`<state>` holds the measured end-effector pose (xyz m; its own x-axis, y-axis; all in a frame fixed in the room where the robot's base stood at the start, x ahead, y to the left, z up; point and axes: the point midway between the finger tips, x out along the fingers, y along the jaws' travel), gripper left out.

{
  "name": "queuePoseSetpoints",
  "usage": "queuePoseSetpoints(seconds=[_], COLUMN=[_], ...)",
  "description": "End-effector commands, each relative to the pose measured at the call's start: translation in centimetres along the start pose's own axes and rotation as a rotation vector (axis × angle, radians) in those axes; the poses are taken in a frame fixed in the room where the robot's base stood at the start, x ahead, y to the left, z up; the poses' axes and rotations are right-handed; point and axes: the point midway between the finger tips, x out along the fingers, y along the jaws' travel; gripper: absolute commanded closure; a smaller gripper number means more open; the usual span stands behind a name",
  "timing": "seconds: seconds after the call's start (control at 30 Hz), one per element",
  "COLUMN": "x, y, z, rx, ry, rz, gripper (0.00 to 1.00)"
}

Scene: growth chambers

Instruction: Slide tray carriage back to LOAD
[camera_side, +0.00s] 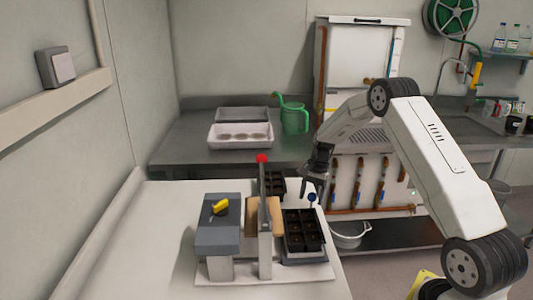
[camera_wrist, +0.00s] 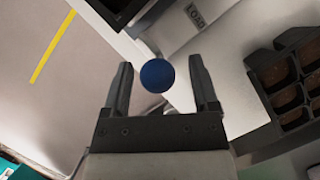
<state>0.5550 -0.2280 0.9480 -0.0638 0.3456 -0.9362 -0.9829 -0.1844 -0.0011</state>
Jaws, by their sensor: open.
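The carriage's blue ball knob (camera_side: 312,197) stands on a thin stem beside a black cell tray (camera_side: 303,232) holding dark soil. My gripper (camera_side: 313,186) points down just above the knob. In the wrist view the blue knob (camera_wrist: 157,76) appears between the two fingers of my gripper (camera_wrist: 162,72), with a gap on each side; the fingers are open and hold nothing. The black tray (camera_wrist: 290,85) also shows at the right of the wrist view.
A red knob (camera_side: 262,158) tops an upright lever left of the tray. A grey box (camera_side: 217,236) with a yellow handle (camera_side: 220,207) stands farther left. Another black tray (camera_side: 275,183) sits behind. A white tray (camera_side: 240,142) and green can (camera_side: 294,119) stand on the back bench.

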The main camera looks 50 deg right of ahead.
Motion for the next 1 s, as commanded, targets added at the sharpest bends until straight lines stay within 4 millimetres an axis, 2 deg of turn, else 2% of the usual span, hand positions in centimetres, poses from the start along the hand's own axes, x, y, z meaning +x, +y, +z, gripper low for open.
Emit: queuePoseSetpoints(seconds=[1.0], x=[-6.2], y=[0.0], z=[2.3], rx=[-0.001], ry=[0.0], rz=[0.0], gripper=[0.24])
